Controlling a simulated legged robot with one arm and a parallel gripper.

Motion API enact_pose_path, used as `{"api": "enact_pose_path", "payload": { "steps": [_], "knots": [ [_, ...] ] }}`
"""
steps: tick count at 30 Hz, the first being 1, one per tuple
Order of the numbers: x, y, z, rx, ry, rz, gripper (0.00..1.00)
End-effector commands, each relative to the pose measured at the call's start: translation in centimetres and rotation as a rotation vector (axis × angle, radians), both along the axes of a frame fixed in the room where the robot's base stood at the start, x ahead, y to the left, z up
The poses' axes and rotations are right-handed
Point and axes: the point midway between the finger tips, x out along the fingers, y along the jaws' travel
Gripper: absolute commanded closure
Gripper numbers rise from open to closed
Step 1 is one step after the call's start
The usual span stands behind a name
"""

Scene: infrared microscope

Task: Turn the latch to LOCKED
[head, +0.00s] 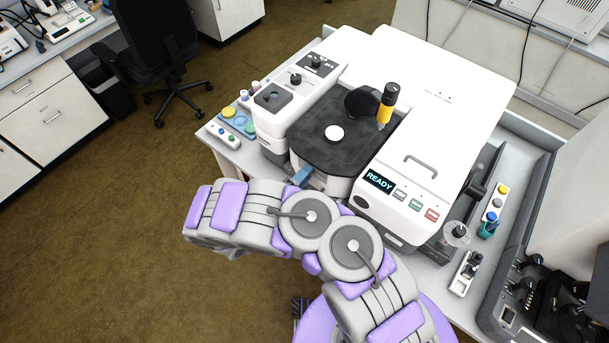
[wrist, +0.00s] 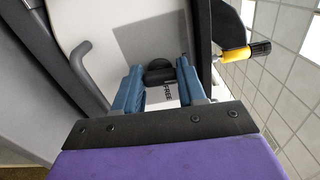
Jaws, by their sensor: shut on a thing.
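The latch (wrist: 159,76) is a small black piece on the pale front of the microscope, seen in the wrist view between my blue fingers. My gripper (wrist: 158,70) is shut on it, one finger at each side. A white label reading FREE (wrist: 168,92) shows just below the latch; no LOCKED mark can be read. In the head view my gripper (head: 302,175) reaches the front of the microscope (head: 468,110) below the dark stage, and my arm hides the latch.
A dark stage (head: 318,145) with a white disc lies above my gripper. A yellow-and-black handle (head: 387,103) stands at its right. A READY display (head: 379,181) sits on the right housing. A curved grey handle (wrist: 88,65) is left of my fingers in the wrist view.

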Motion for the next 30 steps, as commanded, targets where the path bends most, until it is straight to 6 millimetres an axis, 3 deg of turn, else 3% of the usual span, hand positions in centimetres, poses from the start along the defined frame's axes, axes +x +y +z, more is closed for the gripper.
{"api": "enact_pose_path", "payload": {
  "steps": [21,22,30],
  "knots": [
    [0.09,0.36,-0.17,-0.059,0.050,0.010,0.90],
    [0.09,0.36,-0.17,-0.059,0.050,0.010,0.59],
    [-0.03,0.16,-0.08,-0.059,0.048,0.005,0.34]
  ]
}}
